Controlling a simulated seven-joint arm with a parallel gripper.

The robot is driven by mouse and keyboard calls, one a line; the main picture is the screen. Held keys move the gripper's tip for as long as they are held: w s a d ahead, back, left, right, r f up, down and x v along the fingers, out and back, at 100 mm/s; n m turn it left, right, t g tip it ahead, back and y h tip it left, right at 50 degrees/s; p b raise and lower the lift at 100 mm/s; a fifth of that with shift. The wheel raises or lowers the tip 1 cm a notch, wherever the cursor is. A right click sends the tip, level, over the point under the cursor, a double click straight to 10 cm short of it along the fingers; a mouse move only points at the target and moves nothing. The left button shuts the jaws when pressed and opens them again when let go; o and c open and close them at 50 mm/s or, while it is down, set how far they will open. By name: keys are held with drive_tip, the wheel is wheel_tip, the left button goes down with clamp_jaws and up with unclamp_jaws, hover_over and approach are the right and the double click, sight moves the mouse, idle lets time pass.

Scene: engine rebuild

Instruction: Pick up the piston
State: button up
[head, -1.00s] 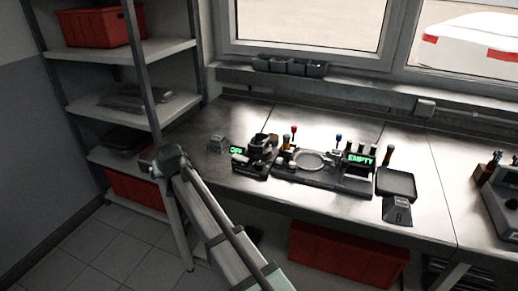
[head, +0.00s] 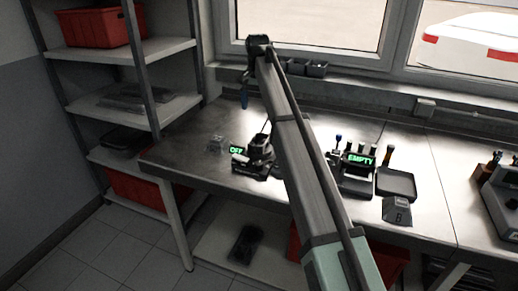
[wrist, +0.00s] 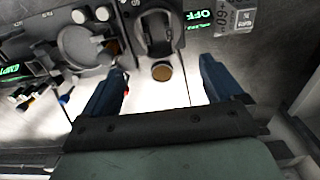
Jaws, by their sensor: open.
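My gripper (wrist: 157,85) is open and empty, its two blue fingers spread apart in the wrist view. In the head view a blue finger (head: 244,98) hangs above the back of the bench. A dark fixture (wrist: 155,30) with a round, ring-like top stands past the fingers, beside a green OFF display (wrist: 200,16). It also shows in the head view (head: 260,150). A small bronze-coloured disc (wrist: 161,71) shows at the fixture's near edge, between the fingers in the picture. No part is clearly recognisable as the piston.
A tray with a round dish (wrist: 82,45) and an EMPTY display (head: 361,159) stands beside the fixture, partly hidden by my arm in the head view. A small clear block (head: 217,143) sits left of the fixture. Bare bench lies further left.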

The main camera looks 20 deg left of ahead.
approach(259, 136)
drive_tip(key=s+d+f, duration=0.1)
drive_tip(key=s+d, duration=0.1)
drive_tip(key=s, duration=0.2)
drive_tip(key=shift+w+a+f, duration=0.1)
drive_tip(key=shift+f, duration=1.5)
drive_tip(key=shift+a+f, duration=0.1)
drive_tip(key=shift+f, duration=1.5)
clamp_jaws()
